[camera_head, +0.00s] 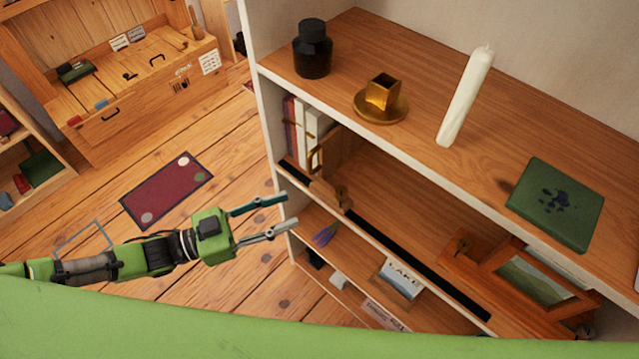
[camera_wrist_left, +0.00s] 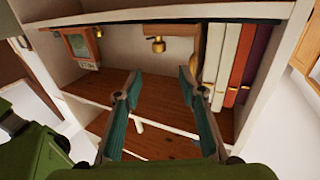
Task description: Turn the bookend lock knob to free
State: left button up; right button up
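The wooden bookend (camera_head: 325,180) stands on the middle shelf against a few books (camera_head: 302,118). Its brass lock knob (camera_head: 343,197) sits at its base by the dark rail (camera_head: 420,265) along the shelf's front. In the left wrist view, which looks upside down, a brass knob (camera_wrist_left: 156,44) shows beside the wooden bookend (camera_wrist_left: 200,42) and the books (camera_wrist_left: 225,58). My left gripper (camera_head: 291,210) is open and empty, left of the knob and apart from it. Its open fingers (camera_wrist_left: 158,80) point towards the shelf in the wrist view. The right gripper is not in view.
The top shelf holds a black jar (camera_head: 313,52), a brass holder (camera_head: 381,100), a white candle (camera_head: 465,97) and a green book (camera_head: 556,205). A framed picture (camera_head: 530,278) with another brass knob (camera_head: 463,245) stands right. The shelf's white side post (camera_head: 270,120) is near my gripper.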

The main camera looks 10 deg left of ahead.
aim_at(335, 193)
pick_arm(q)
jog(key=p+x, duration=0.2)
jog(key=x, duration=1)
jog(key=shift+d, duration=0.2)
jog(key=shift+w+d, duration=0.35)
jog(key=shift+d, duration=0.2)
grip_shut()
